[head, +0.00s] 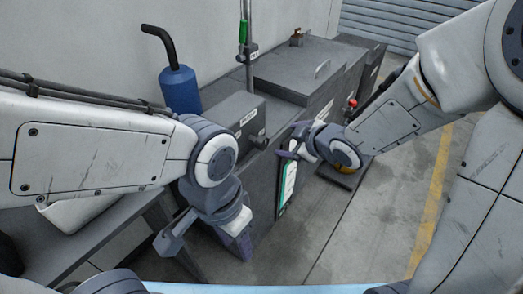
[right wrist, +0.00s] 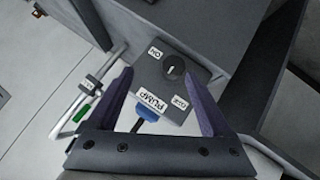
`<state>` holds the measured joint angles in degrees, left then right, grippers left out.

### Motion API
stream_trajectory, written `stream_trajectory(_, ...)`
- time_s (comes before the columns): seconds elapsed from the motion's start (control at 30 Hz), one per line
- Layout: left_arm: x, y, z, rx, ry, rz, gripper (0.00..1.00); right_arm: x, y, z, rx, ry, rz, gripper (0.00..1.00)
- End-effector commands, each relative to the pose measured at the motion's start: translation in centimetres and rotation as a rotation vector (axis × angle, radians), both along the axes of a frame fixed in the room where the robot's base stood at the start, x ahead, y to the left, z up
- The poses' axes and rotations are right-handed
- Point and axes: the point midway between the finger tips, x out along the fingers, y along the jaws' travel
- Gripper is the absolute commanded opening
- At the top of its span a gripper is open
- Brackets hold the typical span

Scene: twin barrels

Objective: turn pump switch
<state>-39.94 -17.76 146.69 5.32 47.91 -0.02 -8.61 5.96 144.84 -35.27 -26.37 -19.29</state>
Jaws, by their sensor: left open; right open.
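The pump switch is a dark round knob (right wrist: 174,68) with a light mark, on a grey box between small white labels. A larger label reads PUMP (right wrist: 152,102). In the head view the knob (head: 259,141) sticks out from the front of the grey box (head: 232,116). My right gripper (right wrist: 163,84) is open, with its purple fingers on either side of the box face and the knob between and slightly beyond the tips. It also shows in the head view (head: 291,146), just right of the knob. My left gripper (head: 205,244) is open and empty, low at centre left.
A blue canister (head: 181,91) with a black spout stands behind the box. A thin pole (head: 248,72) with a green part (head: 243,31) rises beside it. Grey machine housings (head: 305,70) and a red knob (head: 352,103) lie to the right.

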Motion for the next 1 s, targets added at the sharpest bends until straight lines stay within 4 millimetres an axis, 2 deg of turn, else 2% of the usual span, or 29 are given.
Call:
stream_trajectory(0.03,0.0,0.0,-3.5,0.0,0.0,0.0,0.45,1.0,-0.4,-3.5,0.02,-0.062,0.053,0.84)
stream_trajectory(0.1,0.0,0.0,-5.7,0.0,0.0,0.0,0.45,1.8,-0.3,-5.1,0.061,-0.164,0.147,0.84)
stream_trajectory(0.2,0.0,0.0,-8.5,0.0,0.0,0.0,0.45,1.9,-0.3,-6.6,0.136,-0.296,0.263,0.84)
stream_trajectory(0.33,0.0,0.0,-11.0,0.0,0.0,0.0,0.45,1.0,-0.7,-7.4,0.24,-0.43,0.365,0.84)
stream_trajectory(0.47,0.0,0.0,-12.2,0.0,0.0,0.0,0.45,0.0,-1.1,-7.3,0.316,-0.518,0.419,0.84)
stream_trajectory(0.63,0.0,0.0,-12.4,-0.001,-0.001,0.0,0.45,-0.2,-0.8,-6.7,0.353,-0.559,0.444,0.84)
stream_trajectory(0.77,0.0,0.0,-12.5,-0.001,-0.001,0.0,0.45,0.8,0.7,-6.6,0.354,-0.56,0.45,0.84)
stream_trajectory(1.0,0.0,0.0,-12.9,-0.001,-0.001,0.0,0.45,3.7,4.3,-6.7,0.353,-0.56,0.448,0.84)
